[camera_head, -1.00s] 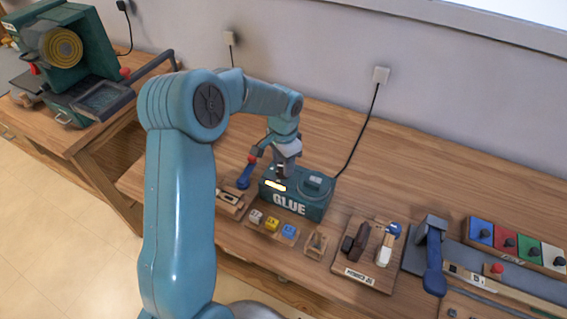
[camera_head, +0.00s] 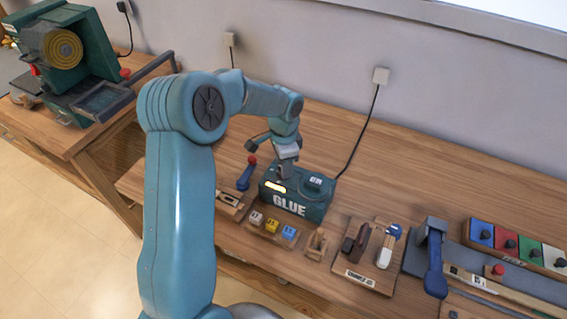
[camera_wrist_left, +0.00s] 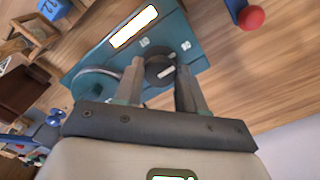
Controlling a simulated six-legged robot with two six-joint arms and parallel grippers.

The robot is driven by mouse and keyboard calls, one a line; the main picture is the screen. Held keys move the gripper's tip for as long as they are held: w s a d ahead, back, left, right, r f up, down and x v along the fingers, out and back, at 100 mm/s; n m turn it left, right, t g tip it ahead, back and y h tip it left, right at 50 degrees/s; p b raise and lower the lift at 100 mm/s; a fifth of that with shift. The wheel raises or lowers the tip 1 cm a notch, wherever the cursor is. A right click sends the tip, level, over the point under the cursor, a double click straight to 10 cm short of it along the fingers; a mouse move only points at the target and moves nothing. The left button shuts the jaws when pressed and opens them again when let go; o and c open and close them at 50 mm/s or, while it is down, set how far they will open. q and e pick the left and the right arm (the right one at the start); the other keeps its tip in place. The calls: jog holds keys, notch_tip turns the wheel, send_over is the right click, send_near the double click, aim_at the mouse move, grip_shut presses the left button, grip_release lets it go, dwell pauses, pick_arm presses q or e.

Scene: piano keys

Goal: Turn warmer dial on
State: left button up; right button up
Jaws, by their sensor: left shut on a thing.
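My left gripper (camera_head: 284,172) is over the back left of the box. In the left wrist view its two fingers (camera_wrist_left: 160,74) are on either side of the dial and shut on it. In the head view the gripper hides the dial. My right gripper is not in view.
A blue lever with a red knob (camera_head: 246,174) stands close left of the box. A tray of coloured blocks (camera_head: 271,226) and wooden stands (camera_head: 316,243) are in front. A black cord (camera_head: 358,133) runs behind to a wall socket. Bench behind right is clear.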

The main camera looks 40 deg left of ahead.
pick_arm(q)
jog(key=shift+w+r, duration=0.1)
jog(key=o, duration=1.1)
jog(key=shift+c, duration=0.2)
notch_tip(320, 180, up, 16)
jog(key=shift+b, duration=0.3)
jog(key=shift+r, duration=0.1)
